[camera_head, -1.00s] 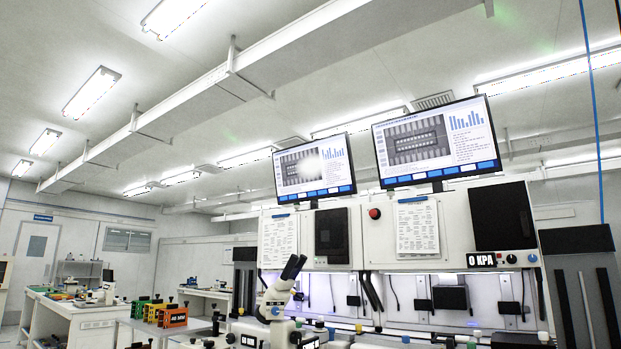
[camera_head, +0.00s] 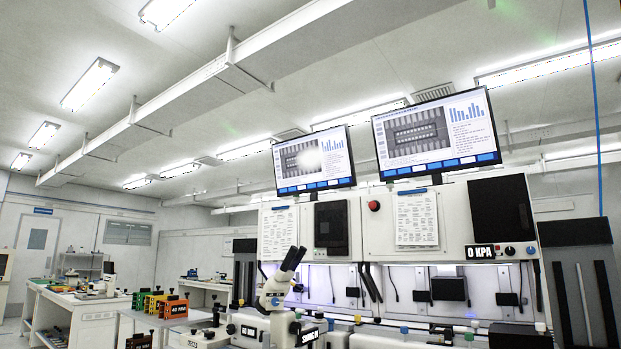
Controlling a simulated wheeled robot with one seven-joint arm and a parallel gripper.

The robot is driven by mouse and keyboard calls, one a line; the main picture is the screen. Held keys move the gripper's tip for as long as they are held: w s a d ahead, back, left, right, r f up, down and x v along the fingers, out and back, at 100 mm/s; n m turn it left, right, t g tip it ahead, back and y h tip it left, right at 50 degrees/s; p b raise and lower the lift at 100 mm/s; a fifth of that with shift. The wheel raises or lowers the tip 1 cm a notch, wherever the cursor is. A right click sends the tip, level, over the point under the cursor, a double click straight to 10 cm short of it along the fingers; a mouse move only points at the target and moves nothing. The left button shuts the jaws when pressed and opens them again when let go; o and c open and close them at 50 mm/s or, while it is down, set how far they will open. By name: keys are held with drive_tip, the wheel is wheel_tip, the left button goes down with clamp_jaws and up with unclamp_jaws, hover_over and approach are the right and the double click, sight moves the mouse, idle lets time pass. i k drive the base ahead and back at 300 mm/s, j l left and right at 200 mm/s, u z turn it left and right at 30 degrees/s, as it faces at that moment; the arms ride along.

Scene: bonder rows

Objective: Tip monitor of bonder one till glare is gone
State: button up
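Two monitors stand on top of the white bonder cabinet. The left monitor (camera_head: 314,160) shows a grey chip picture with a bright white glare spot over its right part, next to blue bars. The right monitor (camera_head: 437,133) shows a similar picture with no glare spot. Both lean slightly in the picture. I cannot read which bonder is number one from labels here. My gripper and arm are not in view.
A white microscope (camera_head: 281,284) stands in front of the cabinet (camera_head: 380,247). A red button (camera_head: 374,206) and a "0 KPA" display (camera_head: 480,252) are on the cabinet. A white bench (camera_head: 75,315) and coloured fixtures (camera_head: 155,303) are at left. A blue cable (camera_head: 594,110) hangs at right.

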sight(321, 160)
drive_tip(key=i+j+u, duration=0.55)
drive_tip(key=i+u, duration=0.4)
drive_tip(key=i+j+u, duration=0.25)
drive_tip(key=i, duration=0.4)
drive_tip(key=i+u, duration=0.3)
drive_tip(key=i, duration=0.35)
drive_tip(key=i+z, duration=0.25)
drive_tip(key=i, duration=0.3)
drive_tip(key=i+j+z, duration=0.1)
drive_tip(key=i+z, duration=0.15)
drive_tip(key=i, duration=0.3)
drive_tip(key=i+j+z, duration=0.25)
drive_tip(key=i, duration=0.25)
drive_tip(key=i+j+z, duration=0.1)
drive_tip(key=i+z, duration=0.35)
drive_tip(key=i+j+z, duration=0.2)
drive_tip(key=i+z, duration=0.2)
drive_tip(key=i+j+z, duration=0.3)
drive_tip(key=z, duration=0.15)
